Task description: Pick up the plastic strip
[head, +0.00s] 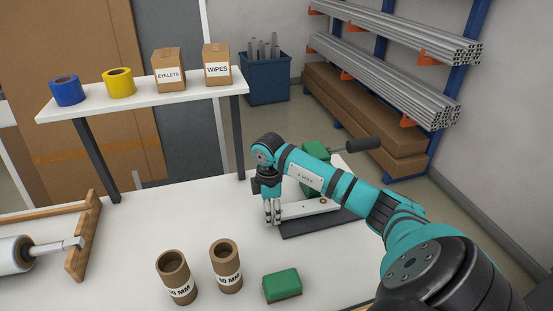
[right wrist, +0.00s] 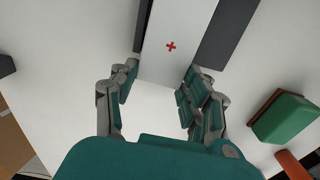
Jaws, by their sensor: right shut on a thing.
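The white plastic strip (head: 300,209) lies at the dark base plate (head: 318,222) of a green press with a black lever, on the white table. In the right wrist view the strip (right wrist: 178,40) bears a red cross mark, and its near end is between my fingers. My right gripper (head: 272,218) points down at the strip's left end and is shut on it. It also shows in the right wrist view (right wrist: 158,100), with a finger on each side of the strip. I cannot tell whether the strip is lifted. My arm hides part of the press. My left gripper is not in view.
Two brown cardboard tubes (head: 226,266) and a green block (head: 282,285) stand in front of my gripper. A wooden roll stand (head: 88,235) is at left. A raised shelf (head: 140,98) with tapes and boxes stands behind. The table left of my gripper is clear.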

